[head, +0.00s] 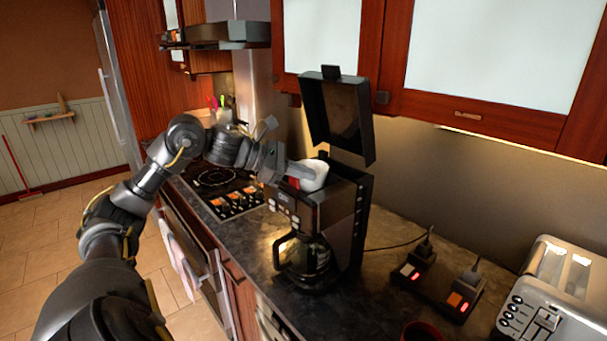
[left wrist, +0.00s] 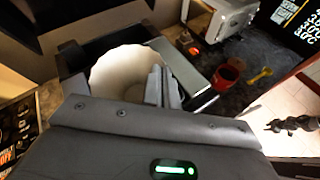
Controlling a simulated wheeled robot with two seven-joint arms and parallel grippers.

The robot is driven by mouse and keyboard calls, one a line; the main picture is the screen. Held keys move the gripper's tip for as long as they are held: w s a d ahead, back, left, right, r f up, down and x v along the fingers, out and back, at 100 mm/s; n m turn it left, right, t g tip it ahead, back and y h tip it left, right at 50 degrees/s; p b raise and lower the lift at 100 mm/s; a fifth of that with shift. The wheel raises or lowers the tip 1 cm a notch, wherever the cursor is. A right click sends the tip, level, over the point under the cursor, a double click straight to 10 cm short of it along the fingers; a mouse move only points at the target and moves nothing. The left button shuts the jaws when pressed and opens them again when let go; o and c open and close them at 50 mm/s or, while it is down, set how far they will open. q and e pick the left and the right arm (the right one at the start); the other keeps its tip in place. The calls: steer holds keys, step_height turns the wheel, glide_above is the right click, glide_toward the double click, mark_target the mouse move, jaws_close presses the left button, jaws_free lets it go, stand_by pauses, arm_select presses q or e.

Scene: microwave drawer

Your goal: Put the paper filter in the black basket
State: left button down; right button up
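The white paper filter (head: 316,174) is at the open top of the black coffee maker (head: 338,222), partly rising above its rim. In the left wrist view, the filter (left wrist: 118,70) appears as a round ruffled cup framed by the dark walls of the brewing opening (left wrist: 72,60). The black basket cannot be told apart from the machine's dark top. My left gripper (head: 299,176) reaches in from the left. Its fingers (left wrist: 164,86) are close together at the filter's edge and look shut on it. How deep the filter sits is hidden. My right gripper is not in view.
The coffee maker's lid (head: 340,115) stands open below the cabinets (head: 480,60). A glass carafe (head: 303,258) sits in its base. A power strip (head: 435,283), a toaster (head: 560,295) and a red cup (left wrist: 227,74) are to the right; a cooktop (head: 215,180) is to the left.

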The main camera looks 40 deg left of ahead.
arm_select(q)
steer(key=c, duration=2.1)
jaws_free()
steer(key=o, duration=0.4)
steer(key=shift+f, duration=0.1)
